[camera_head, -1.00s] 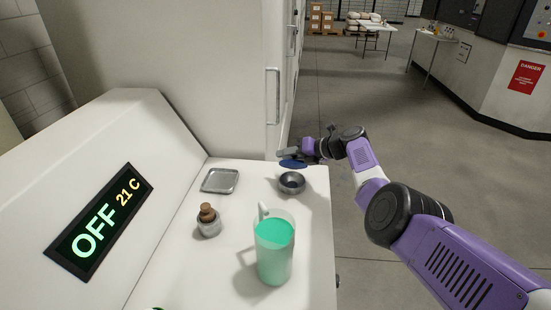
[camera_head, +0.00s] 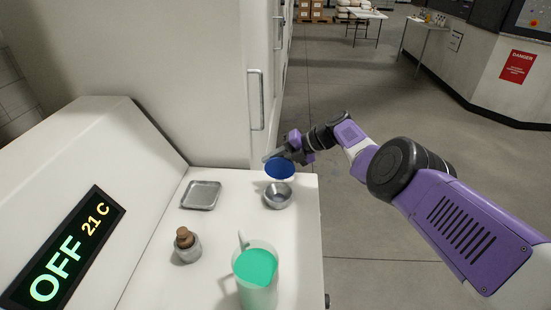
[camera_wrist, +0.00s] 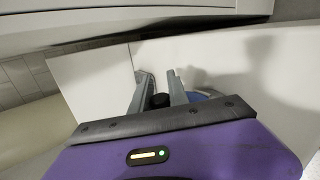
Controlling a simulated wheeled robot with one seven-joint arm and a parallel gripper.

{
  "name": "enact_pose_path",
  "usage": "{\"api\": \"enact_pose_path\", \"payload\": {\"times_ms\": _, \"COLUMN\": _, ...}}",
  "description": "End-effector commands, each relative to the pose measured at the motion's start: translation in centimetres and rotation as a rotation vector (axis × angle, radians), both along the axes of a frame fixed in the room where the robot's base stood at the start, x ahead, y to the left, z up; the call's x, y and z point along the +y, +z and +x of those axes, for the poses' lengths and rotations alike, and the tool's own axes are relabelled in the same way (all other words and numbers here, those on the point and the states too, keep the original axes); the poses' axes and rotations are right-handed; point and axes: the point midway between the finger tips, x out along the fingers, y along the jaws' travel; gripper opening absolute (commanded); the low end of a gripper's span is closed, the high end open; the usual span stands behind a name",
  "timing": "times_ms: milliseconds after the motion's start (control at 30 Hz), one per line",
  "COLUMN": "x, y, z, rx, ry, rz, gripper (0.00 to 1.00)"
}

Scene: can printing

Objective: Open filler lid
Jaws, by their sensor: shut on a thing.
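The blue round lid (camera_head: 281,171) is held tilted above the far edge of the round metal filler opening (camera_head: 277,197), which shows open with its inside visible. My gripper (camera_head: 274,155) is shut on the lid, behind and above the opening. In the wrist view my gripper's fingers (camera_wrist: 160,78) stand either side of a black knob (camera_wrist: 160,101). A sliver of the blue lid (camera_wrist: 205,95) shows beside the right finger. Most of the lid is hidden there.
On the white machine top stand a metal tray (camera_head: 201,195), a small pot with a brown stopper (camera_head: 187,245) and a clear pitcher of green liquid (camera_head: 256,275). A display (camera_head: 62,255) reads OFF 21 C. A tall white cabinet (camera_head: 190,70) rises behind. Open floor lies right.

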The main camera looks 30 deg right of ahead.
Motion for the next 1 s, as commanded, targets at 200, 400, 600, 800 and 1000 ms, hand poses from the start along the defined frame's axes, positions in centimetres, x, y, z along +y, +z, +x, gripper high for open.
{"api": "enact_pose_path", "payload": {"times_ms": 200, "x": 0.53, "y": -0.12, "z": -0.02, "rx": 0.013, "ry": 0.000, "rz": 0.010, "gripper": 0.00}}
{"api": "enact_pose_path", "payload": {"times_ms": 400, "x": 0.60, "y": -0.12, "z": -0.03, "rx": 0.017, "ry": -0.002, "rz": 0.012, "gripper": 0.00}}
{"api": "enact_pose_path", "payload": {"times_ms": 600, "x": 0.60, "y": -0.13, "z": -0.03, "rx": 0.017, "ry": -0.002, "rz": 0.012, "gripper": 0.00}}
{"api": "enact_pose_path", "payload": {"times_ms": 800, "x": 0.58, "y": -0.14, "z": -0.06, "rx": 0.017, "ry": -0.001, "rz": 0.013, "gripper": 0.40}}
{"api": "enact_pose_path", "payload": {"times_ms": 1000, "x": 0.54, "y": -0.11, "z": -0.08, "rx": 0.018, "ry": -0.001, "rz": 0.012, "gripper": 0.43}}
